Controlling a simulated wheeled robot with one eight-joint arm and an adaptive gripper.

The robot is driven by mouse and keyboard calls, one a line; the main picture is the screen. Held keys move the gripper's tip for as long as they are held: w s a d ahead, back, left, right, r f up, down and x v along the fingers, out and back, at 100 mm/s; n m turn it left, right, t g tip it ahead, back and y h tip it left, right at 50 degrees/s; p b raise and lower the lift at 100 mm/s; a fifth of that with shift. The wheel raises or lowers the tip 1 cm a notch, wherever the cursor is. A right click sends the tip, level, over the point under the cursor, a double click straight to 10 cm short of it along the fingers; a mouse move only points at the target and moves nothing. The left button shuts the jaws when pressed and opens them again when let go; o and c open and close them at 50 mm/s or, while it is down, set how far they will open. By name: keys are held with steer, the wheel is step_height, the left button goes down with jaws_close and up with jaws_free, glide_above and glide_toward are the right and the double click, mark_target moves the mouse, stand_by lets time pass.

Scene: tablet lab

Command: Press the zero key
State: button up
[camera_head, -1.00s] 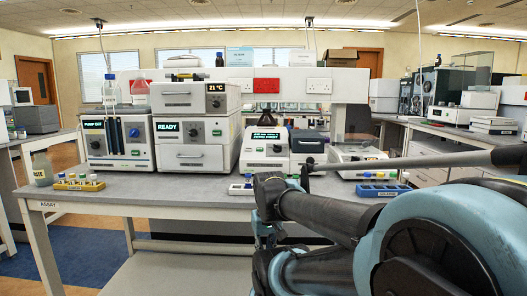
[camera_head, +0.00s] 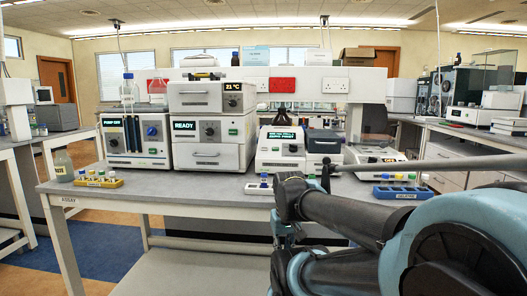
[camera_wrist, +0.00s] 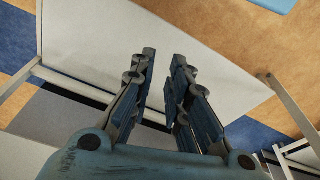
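The zero key itself is too small to make out. A balance-like instrument (camera_head: 376,155) with a small lit display stands at the right of the bench (camera_head: 215,194). To its left is a white instrument (camera_head: 278,150) with a lit display and keys on its front. My gripper (camera_wrist: 163,56) shows in the wrist view with its two dark blue fingers apart and nothing between them. Below it are a pale flat surface and the floor. In the head view my arm covers the front right of the bench, and I cannot clearly see the fingers there.
A blue vial rack (camera_head: 402,192) is near the front right edge. Stacked instruments (camera_head: 212,143) fill the back.

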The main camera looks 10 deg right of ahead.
jaws_close()
stand_by(1.1)
